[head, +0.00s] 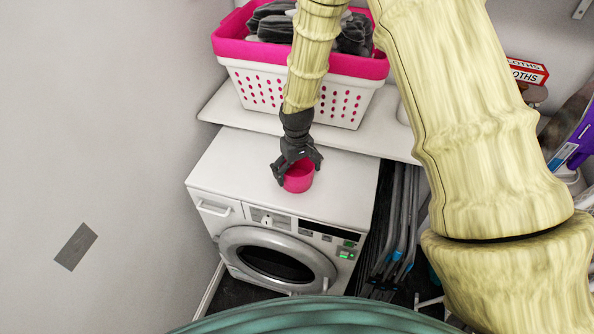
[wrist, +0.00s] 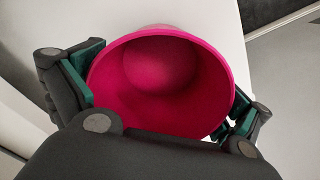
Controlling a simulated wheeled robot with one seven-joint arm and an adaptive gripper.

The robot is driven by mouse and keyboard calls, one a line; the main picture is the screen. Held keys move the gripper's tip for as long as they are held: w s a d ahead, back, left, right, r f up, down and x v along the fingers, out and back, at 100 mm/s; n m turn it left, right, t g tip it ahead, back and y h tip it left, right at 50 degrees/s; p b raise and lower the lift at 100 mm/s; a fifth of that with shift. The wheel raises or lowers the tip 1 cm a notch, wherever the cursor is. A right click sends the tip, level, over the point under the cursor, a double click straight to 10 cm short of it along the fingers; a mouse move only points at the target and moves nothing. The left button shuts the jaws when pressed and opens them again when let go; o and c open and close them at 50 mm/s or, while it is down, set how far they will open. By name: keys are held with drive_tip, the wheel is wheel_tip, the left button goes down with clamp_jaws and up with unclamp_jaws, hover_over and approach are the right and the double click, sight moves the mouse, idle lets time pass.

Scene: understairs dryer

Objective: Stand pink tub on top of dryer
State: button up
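The pink tub (head: 299,177) is a small, round, open-topped cup at or just above the white top of the dryer (head: 235,170), near its front edge. My gripper (head: 297,170) is around it, coming from above and behind. In the wrist view the pink tub (wrist: 160,75) shows its empty inside, with finger pads (wrist: 165,100) at its left and right sides. The left pad touches the rim; the right pad is close against it. Whether the tub's base touches the dryer top is hard to tell.
A white shelf (head: 225,110) behind the dryer bears a white and pink laundry basket (head: 300,90) with dark cloths. Folded grey frames (head: 395,225) stand right of the dryer. A red box (head: 527,71) and a purple pack (head: 575,145) lie at the right. The dryer top's left part is clear.

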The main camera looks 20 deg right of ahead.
drive_tip(key=shift+r, duration=0.1)
wheel_tip(320, 180, up, 12)
drive_tip(key=b, duration=0.3)
drive_tip(key=shift+b, duration=0.4)
idle(0.5)
